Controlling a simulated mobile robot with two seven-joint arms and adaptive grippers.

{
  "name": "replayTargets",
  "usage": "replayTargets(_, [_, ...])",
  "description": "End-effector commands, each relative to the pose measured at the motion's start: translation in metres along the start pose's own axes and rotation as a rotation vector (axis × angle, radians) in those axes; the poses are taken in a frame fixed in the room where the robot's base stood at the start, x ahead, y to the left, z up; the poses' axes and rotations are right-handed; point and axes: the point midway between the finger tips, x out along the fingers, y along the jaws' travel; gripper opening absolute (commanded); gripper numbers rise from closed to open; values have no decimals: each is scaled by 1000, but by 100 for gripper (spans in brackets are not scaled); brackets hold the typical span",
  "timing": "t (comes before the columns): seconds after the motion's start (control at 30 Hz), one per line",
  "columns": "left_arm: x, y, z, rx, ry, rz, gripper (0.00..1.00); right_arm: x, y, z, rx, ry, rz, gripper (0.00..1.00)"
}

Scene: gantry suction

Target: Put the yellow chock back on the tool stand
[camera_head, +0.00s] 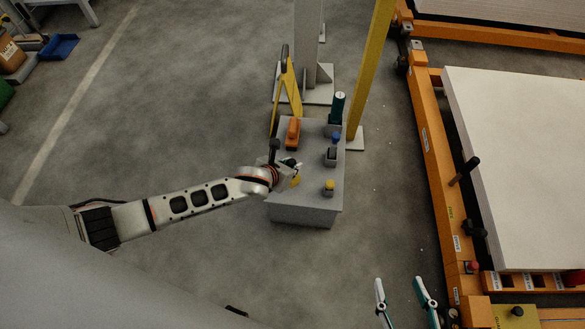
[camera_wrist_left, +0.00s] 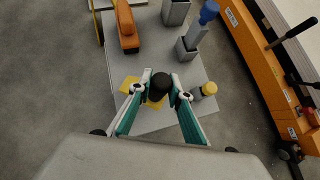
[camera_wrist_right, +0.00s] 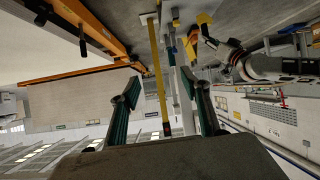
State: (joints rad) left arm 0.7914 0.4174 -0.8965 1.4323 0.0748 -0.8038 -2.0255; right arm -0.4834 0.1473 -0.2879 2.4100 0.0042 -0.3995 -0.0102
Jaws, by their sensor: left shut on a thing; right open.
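My left gripper (camera_head: 291,166) is over the near left part of the grey tool stand (camera_head: 310,210). In the left wrist view its fingers (camera_wrist_left: 160,90) are shut on the yellow chock (camera_wrist_left: 155,103), whose black knob stands up between the fingertips. Yellow also shows just below the gripper in the head view. A yellow patch (camera_wrist_left: 129,84) lies on the stand top beside the left finger; I cannot tell whether it belongs to the chock. Whether the chock touches the stand is hidden. My right gripper (camera_head: 400,283) is open and empty, away from the stand.
On the stand are an orange tool (camera_head: 293,133), a dark green bottle-like tool (camera_head: 337,104), a blue-topped tool in a grey holder (camera_head: 332,154) and a yellow-topped piece (camera_head: 328,187). An orange gantry frame (camera_head: 430,150) with a white panel stands right.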

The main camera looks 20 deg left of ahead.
Motion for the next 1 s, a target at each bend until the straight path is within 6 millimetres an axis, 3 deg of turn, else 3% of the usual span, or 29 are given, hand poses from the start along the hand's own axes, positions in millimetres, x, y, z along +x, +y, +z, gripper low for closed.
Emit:
replayTargets(0.03, [10,-1,-19,-3,15,-1,0,2,-4,6,16,-5,-6,46])
replayTargets(0.13, [19,-2,-30,-3,16,-1,0,4,-8,0,38,11,-13,46])
replayTargets(0.3, [20,-1,-23,0,4,-1,0,5,-8,-14,45,40,-12,46])
replayTargets(0.6, [23,0,-26,-1,5,0,0,4,-8,-11,47,34,-13,46])
replayTargets(0.63, [22,0,-26,-1,6,1,26,4,-8,-12,47,35,-13,46])
replayTargets(0.67, [22,0,-26,-1,6,1,34,4,-8,-12,47,35,-13,46])
replayTargets(1.0, [22,0,-26,0,6,0,35,4,-8,-12,45,35,-14,46])
